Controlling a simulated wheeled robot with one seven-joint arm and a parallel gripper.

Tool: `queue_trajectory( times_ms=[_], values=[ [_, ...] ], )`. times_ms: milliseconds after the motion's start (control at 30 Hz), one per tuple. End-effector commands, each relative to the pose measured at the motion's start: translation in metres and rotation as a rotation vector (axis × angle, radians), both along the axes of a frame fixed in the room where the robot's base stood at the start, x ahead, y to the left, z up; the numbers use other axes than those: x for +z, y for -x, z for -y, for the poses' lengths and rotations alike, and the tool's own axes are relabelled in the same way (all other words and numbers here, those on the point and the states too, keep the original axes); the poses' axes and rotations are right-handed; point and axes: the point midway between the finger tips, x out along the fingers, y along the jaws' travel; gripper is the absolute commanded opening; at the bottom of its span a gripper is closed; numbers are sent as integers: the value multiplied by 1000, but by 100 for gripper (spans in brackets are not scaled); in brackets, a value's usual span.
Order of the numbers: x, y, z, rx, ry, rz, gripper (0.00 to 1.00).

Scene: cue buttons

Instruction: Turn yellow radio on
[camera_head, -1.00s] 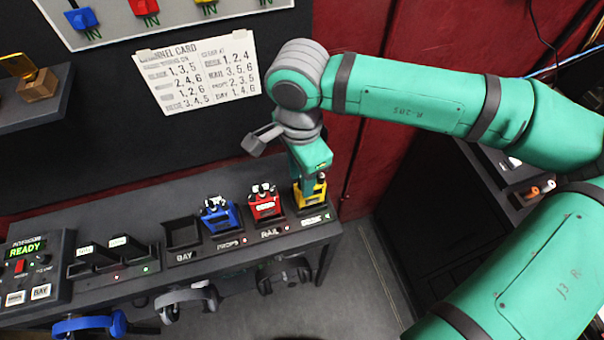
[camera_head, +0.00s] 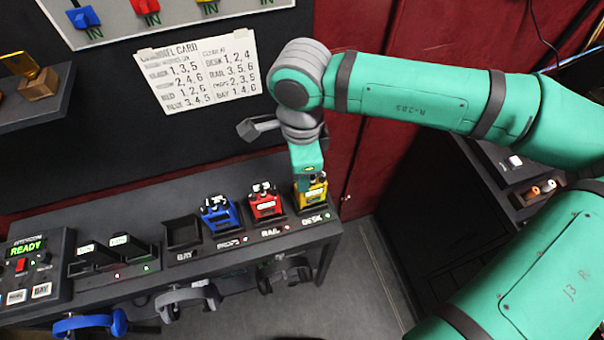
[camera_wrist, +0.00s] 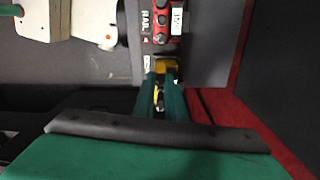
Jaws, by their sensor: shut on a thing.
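The yellow radio (camera_head: 312,195) stands in the dock marked DESK at the right end of the dark shelf. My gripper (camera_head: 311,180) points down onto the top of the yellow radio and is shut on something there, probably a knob. In the wrist view the fingers (camera_wrist: 159,100) cover most of the yellow radio (camera_wrist: 167,67), so the gripped part is mostly hidden.
The red radio (camera_head: 265,204) in the RAIL dock stands close on the left, then the blue radio (camera_head: 219,215) and an empty BAY dock (camera_head: 182,235). An intercom box (camera_head: 30,265) reads READY. A channel card (camera_head: 200,72) hangs on the wall. Headsets (camera_head: 188,299) hang below the shelf.

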Motion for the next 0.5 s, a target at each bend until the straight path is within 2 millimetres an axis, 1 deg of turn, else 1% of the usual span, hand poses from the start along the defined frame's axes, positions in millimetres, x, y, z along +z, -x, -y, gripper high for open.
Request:
queue_trajectory(
  times_ms=[133, 400, 433, 467, 500],
  values=[
    [0, 0, 0, -50, 0, -1, 0],
    [0, 0, 0, -53, 0, -1, 0],
    [0, 0, 0, -53, 0, -1, 14],
    [0, 0, 0, -53, 0, -1, 21],
    [0, 0, 0, -53, 0, -1, 31]
  ],
)
